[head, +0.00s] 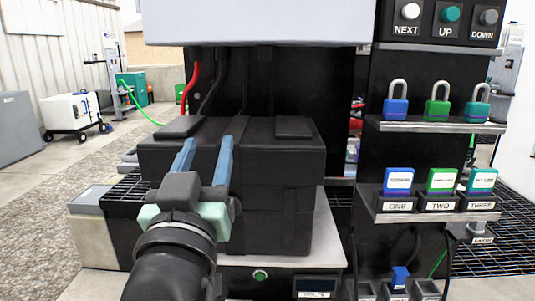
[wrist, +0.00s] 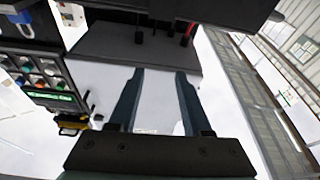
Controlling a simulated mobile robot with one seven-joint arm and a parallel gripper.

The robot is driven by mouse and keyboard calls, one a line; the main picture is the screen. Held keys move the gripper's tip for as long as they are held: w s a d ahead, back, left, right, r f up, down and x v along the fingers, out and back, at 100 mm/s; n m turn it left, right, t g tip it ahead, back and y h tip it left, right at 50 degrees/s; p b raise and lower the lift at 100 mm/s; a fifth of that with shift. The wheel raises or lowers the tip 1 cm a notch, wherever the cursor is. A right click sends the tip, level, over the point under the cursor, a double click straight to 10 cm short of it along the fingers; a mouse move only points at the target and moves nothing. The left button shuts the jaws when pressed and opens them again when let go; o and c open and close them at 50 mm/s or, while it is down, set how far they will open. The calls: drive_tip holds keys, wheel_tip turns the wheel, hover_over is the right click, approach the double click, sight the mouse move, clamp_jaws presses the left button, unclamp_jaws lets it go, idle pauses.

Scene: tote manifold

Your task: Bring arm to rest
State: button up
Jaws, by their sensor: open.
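My gripper (head: 203,160) is raised in front of a large black battery-like box (head: 285,200) in the head view. Its two blue fingers are apart and nothing is between them. In the wrist view the fingers (wrist: 160,78) also stand apart, pointing toward a black surface with a pale area below it. I cannot tell how far the fingertips are from the black box. My forearm fills the lower middle of the head view and hides part of the box's front.
The box stands on a light shelf (head: 290,255). To the right, a black panel holds padlocks on a shelf (head: 435,126) and tagged blocks on a lower shelf (head: 428,216). Buttons (head: 451,13) sit above. A grey housing (head: 260,22) overhangs the box. Open floor (head: 40,195) lies left.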

drive_tip(key=s+d+r+m+t, duration=0.1)
drive_tip(key=s+d+r+t, duration=0.6)
drive_tip(key=s+r, duration=0.7)
wheel_tip(320, 180, up, 31)
drive_tip(key=p, duration=2.9)
drive_tip(key=shift+w+d+g+p, duration=0.3)
drive_tip(key=shift+d+g+p, duration=0.05)
drive_tip(key=shift+d+g, duration=0.05)
drive_tip(key=shift+f, duration=0.15)
